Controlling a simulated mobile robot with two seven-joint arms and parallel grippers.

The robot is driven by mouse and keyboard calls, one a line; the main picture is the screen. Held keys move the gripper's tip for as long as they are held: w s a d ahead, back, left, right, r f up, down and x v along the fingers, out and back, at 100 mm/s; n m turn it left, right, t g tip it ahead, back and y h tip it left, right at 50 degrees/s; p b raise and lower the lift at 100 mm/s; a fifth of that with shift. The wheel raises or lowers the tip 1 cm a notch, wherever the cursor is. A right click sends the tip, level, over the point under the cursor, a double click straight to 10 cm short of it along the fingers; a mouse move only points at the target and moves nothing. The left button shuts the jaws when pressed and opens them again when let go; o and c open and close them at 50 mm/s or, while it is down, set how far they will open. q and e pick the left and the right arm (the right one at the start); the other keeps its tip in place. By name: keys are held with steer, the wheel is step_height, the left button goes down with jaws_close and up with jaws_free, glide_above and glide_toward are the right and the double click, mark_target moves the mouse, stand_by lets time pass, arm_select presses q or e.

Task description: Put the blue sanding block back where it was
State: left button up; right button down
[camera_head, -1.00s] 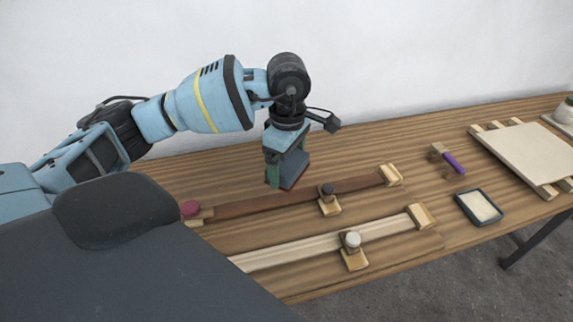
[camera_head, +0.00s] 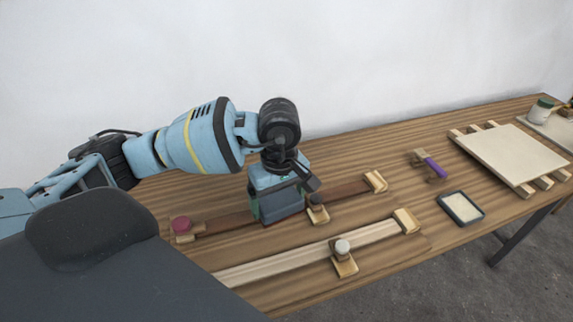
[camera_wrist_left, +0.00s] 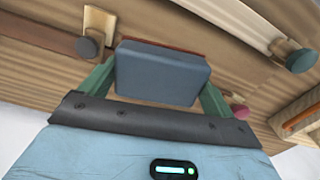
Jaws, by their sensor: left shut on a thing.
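The blue sanding block (camera_head: 282,207) is a blue-grey block held at the end of my left arm. My left gripper (camera_head: 276,203) is shut on it, with a green finger at each side. In the left wrist view the block (camera_wrist_left: 161,74) sits between the fingers, with a thin reddish-brown edge behind it. In the head view it covers part of a dark brown wooden strip (camera_head: 228,223), between a red knob (camera_head: 182,225) and a dark knob (camera_head: 315,199). I cannot tell whether its underside touches the strip. My right gripper is out of view.
A pale strip (camera_head: 300,252) with a white-knobbed clamp (camera_head: 343,257) lies in front. To the right are a purple-handled tool (camera_head: 433,167), a dark-rimmed tray (camera_head: 461,208) and a pale board (camera_head: 510,154) on slats. The table (camera_head: 400,148) is bare behind the strips.

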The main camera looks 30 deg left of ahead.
arm_select(q)
steer(key=s+d+f+m, duration=0.1)
steer(key=s+m, duration=0.1)
steer(key=m, duration=0.2)
steer(key=s+d+f+m+p, duration=0.1)
steer(key=s+d+m, duration=0.1)
steer(key=s+m, duration=0.1)
steer(key=s+d+f+m, duration=0.1)
steer(key=s+d+m, duration=0.1)
steer(key=m, duration=0.2)
steer(key=shift+s+d+m+p, duration=0.15)
steer(key=shift+d+m+p, duration=0.05)
steer(key=shift+m+p, duration=0.1)
steer(key=shift+s+d+f+m, duration=0.1)
steer(key=shift+s+d+m, duration=0.15)
steer(key=shift+m, duration=0.25)
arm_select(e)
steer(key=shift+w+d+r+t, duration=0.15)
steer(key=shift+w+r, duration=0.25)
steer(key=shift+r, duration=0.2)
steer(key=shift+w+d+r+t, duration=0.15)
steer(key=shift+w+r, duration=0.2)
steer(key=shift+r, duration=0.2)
arm_select(q)
steer(key=shift+s, duration=0.1)
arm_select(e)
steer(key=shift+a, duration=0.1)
